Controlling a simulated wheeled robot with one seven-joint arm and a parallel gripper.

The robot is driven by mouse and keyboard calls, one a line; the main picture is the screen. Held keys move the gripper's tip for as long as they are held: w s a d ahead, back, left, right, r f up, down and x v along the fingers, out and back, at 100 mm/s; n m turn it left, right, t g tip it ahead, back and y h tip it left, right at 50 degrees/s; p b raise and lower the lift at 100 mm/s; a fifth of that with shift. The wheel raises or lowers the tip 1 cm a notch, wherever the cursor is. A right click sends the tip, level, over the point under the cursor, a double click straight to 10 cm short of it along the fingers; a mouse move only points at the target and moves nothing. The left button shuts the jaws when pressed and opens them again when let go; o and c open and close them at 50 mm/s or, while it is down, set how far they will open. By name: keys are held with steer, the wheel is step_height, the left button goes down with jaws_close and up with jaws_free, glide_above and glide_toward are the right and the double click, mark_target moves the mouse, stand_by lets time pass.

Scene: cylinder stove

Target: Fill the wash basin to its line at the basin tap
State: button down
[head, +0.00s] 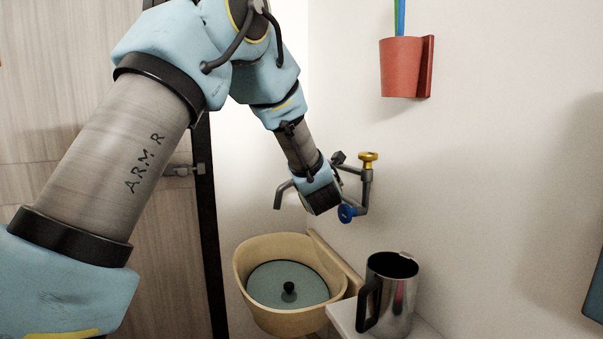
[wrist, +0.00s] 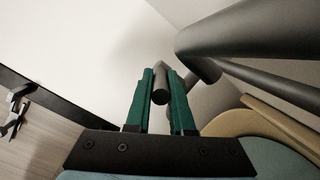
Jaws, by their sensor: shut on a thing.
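The tan wash basin (head: 240,262) hangs low by the wall. A flat blue-grey round surface with a black knob shows inside; I cannot tell whether it is water, and no line is readable. The grey basin tap (head: 366,190) comes out of the wall above it, with a yellow knob, a blue knob and a bent spout (head: 279,196) over the basin. No stream shows under the spout. My gripper (head: 323,196) is at the tap, its fingers hidden in the head view. In the wrist view its green fingers (wrist: 160,95) are shut on a grey tap bar (wrist: 160,84).
A steel jug (head: 402,298) with a black handle stands on a pale ledge (head: 345,315) right of the basin. A red wall cup (head: 402,68) hangs upper right. A wooden door panel (head: 170,260) with a dark edge is at left.

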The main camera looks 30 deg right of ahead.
steer(key=c, duration=0.8)
jaws_free()
steer(key=shift+b+v, duration=1.95)
steer(key=shift+v, duration=3.5)
steer(key=shift+c, duration=0.3)
